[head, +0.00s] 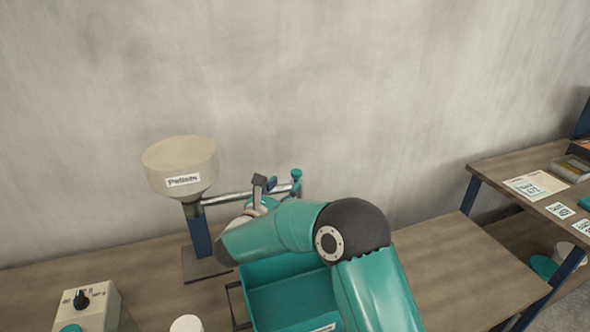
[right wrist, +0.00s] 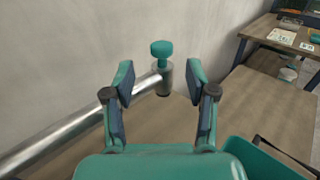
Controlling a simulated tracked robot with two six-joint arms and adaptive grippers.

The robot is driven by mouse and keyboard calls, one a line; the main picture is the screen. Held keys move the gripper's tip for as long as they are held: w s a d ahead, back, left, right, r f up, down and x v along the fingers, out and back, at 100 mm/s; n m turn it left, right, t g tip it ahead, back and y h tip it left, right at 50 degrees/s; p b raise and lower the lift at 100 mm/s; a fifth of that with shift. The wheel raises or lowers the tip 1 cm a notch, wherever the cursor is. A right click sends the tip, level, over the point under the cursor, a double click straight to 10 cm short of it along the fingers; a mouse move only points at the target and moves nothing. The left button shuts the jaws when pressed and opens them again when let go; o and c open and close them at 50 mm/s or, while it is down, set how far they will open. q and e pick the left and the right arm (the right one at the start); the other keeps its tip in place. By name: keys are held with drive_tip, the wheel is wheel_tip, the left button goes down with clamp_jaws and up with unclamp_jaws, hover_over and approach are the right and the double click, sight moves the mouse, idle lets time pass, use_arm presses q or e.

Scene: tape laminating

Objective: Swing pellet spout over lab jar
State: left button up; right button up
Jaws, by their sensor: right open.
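The pellet spout (head: 228,197) is a shiny metal tube running right from under the cream hopper labelled Pellets (head: 180,165). Its far end carries an upright green knob (head: 296,174). In the right wrist view the tube (right wrist: 70,122) comes in from the left and ends in a dark collar under the knob (right wrist: 162,49). My right gripper (head: 266,183) is open by the spout's end. In its wrist view the two fingers (right wrist: 165,85) stand apart, with the collar and knob beyond and between them. A white round top (head: 187,324) shows at the bottom edge; I cannot tell whether it is the lab jar.
A teal bin (head: 290,297) stands under my right arm. A control box with a black dial (head: 82,300) is at lower left. The hopper's blue post (head: 199,232) stands near the wall. A side table (head: 510,164) with cards is at right. The bench's right part is clear.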

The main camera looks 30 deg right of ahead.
sight(294, 175)
drive_tip(key=p+x, duration=0.1)
drive_tip(key=x, duration=0.6)
drive_tip(key=shift+w+d, duration=0.15)
drive_tip(key=shift+d, duration=0.15)
drive_tip(key=shift+c, duration=0.4)
clamp_jaws()
